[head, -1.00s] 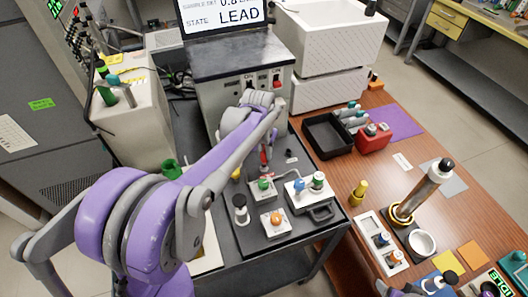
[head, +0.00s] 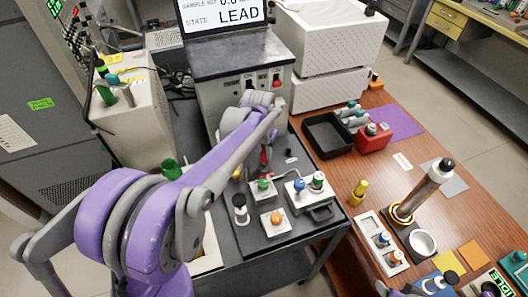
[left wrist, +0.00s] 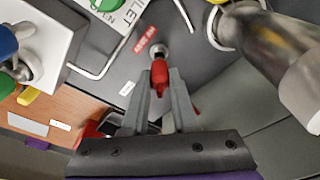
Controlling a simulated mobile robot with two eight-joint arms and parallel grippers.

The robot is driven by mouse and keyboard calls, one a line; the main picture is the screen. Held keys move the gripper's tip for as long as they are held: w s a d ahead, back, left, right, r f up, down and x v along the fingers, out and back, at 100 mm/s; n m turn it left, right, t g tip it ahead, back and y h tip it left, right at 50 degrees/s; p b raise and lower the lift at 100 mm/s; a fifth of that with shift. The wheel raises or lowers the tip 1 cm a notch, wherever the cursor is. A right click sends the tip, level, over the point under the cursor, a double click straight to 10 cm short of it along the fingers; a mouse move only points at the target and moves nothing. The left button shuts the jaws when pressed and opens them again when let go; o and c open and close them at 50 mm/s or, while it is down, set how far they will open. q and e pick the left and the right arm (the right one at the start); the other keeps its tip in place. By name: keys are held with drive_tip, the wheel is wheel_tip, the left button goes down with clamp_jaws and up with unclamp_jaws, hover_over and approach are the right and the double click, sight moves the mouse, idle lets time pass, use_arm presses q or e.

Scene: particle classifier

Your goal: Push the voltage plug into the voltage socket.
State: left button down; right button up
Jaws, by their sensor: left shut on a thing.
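My left gripper (left wrist: 164,103) is shut on a red plug (left wrist: 160,74) in the left wrist view. The plug's tip points at a round metal fitting (left wrist: 158,50) just beyond it, which looks like the socket. I cannot tell whether the tip is inside it or only touching. A red label (left wrist: 145,40) is beside the fitting. In the head view my left gripper (head: 264,152) is over the back of the dark cart top, with the plug (head: 265,160) small and partly hidden by the arm.
Valve blocks with a green knob (head: 263,184), an orange knob (head: 276,217) and a blue knob (head: 299,185) stand just in front of the gripper. A grey cabinet (head: 240,90) with a screen stands behind. Bent metal tubing (left wrist: 105,62) runs close to the plug.

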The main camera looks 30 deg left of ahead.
use_arm(q)
drive_tip(key=shift+f+b, duration=0.8)
drive_tip(key=shift+f, duration=0.6)
drive_tip(key=c, duration=0.6)
unclamp_jaws()
drive_tip(key=shift+r, duration=0.1)
drive_tip(key=r, duration=0.3)
drive_tip(key=s+r, duration=0.1)
drive_tip(key=r, duration=0.6)
drive_tip(key=shift+s+d+r+p, duration=0.1)
drive_tip(key=shift+s+r+p, duration=0.2)
drive_tip(key=shift+p, duration=0.05)
drive_tip(key=shift+f, duration=0.1)
